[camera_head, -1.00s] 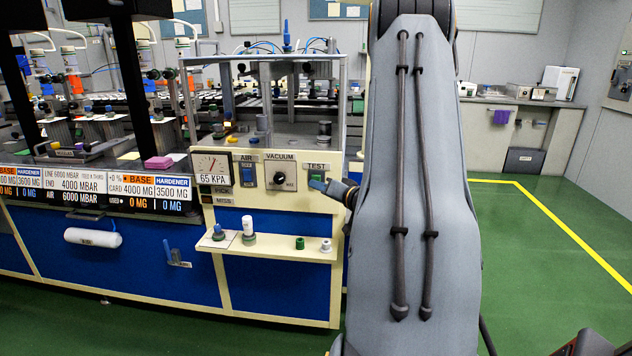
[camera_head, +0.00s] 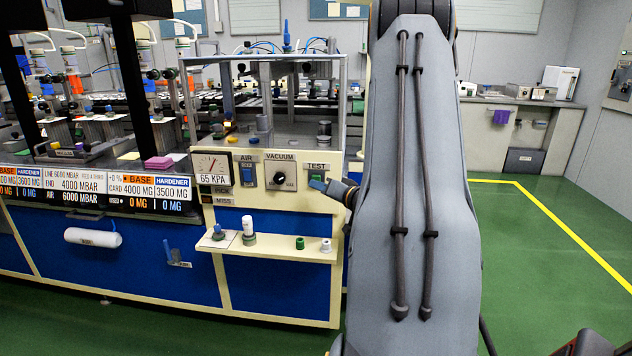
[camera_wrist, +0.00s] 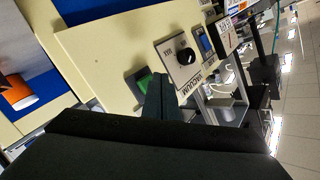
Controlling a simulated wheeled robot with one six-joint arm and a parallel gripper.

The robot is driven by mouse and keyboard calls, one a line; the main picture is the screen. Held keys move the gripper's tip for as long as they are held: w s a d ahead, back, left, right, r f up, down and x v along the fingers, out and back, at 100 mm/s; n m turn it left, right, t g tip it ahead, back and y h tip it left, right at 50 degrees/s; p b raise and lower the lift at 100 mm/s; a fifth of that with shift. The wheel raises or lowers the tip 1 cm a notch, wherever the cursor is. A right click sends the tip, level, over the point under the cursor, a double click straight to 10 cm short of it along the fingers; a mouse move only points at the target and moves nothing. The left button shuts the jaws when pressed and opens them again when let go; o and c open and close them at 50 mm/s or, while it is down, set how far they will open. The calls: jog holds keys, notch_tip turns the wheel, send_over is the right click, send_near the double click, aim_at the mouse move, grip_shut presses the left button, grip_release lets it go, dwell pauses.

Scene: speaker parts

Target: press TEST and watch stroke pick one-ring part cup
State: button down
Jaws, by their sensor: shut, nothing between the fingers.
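The cream test panel carries a green TEST button (camera_wrist: 143,82), with its TEST label (camera_head: 316,167) above it in the head view. My gripper (camera_head: 320,185) is shut and empty, with its tips at the TEST button. The wrist view shows the dark fingers (camera_wrist: 160,98) right over the button's edge; I cannot tell whether they press it. The gauge (camera_head: 211,165) reads 65 KPA, with a small MISS label (camera_head: 223,201) below. Small cups and parts stand in the glass-topped stroke station (camera_head: 265,125); which one has one ring is too small to tell.
The VACUUM knob (camera_head: 280,178) and the blue AIR switch (camera_head: 247,174) are left of TEST. A front shelf (camera_head: 275,251) holds a blue-topped part, a white bottle (camera_head: 248,226), a green part (camera_head: 300,243) and a white part (camera_head: 326,245). Green floor is open at right.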

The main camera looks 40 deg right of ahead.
jog(key=shift+w+d+p, duration=0.25)
jog(key=shift+d+p, duration=0.05)
